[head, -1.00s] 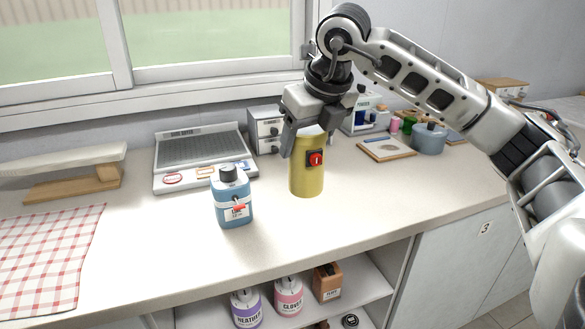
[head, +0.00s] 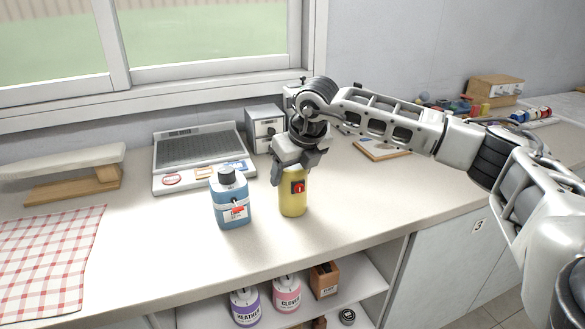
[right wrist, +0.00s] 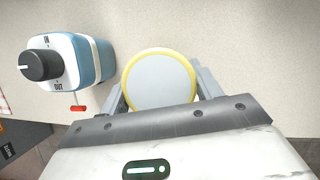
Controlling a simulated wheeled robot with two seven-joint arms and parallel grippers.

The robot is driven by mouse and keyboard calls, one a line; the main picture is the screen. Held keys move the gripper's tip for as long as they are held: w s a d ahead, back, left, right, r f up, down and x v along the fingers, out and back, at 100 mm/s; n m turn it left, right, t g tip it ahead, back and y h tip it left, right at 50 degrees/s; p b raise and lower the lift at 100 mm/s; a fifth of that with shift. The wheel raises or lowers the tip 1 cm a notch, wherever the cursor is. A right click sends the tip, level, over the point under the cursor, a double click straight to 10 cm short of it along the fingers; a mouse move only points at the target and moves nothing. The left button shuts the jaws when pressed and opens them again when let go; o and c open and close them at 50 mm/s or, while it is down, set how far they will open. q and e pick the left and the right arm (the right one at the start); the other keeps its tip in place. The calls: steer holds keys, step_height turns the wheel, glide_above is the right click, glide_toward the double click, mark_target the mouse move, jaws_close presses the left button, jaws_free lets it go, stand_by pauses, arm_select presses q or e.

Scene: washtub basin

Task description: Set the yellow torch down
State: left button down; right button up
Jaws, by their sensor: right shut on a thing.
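The yellow torch (head: 293,203) is an upright yellow cylinder with a red switch on its side. My right gripper (head: 292,170) is shut on its upper part from above. The torch's base is at or very close to the countertop, and I cannot tell whether it touches. In the right wrist view the torch (right wrist: 160,78) shows end-on as a pale disc with a yellow rim between the fingers. My left gripper is not in view.
A blue bottle with a dark cap (head: 233,205) stands close left of the torch. A grey tray-like device (head: 200,150) and small drawers (head: 265,128) stand behind. A checked cloth (head: 50,250) lies at left. The counter (head: 350,215) is clear to the right and front.

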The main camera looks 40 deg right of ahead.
steer(key=shift+f, duration=0.15)
steer(key=o, duration=1.2)
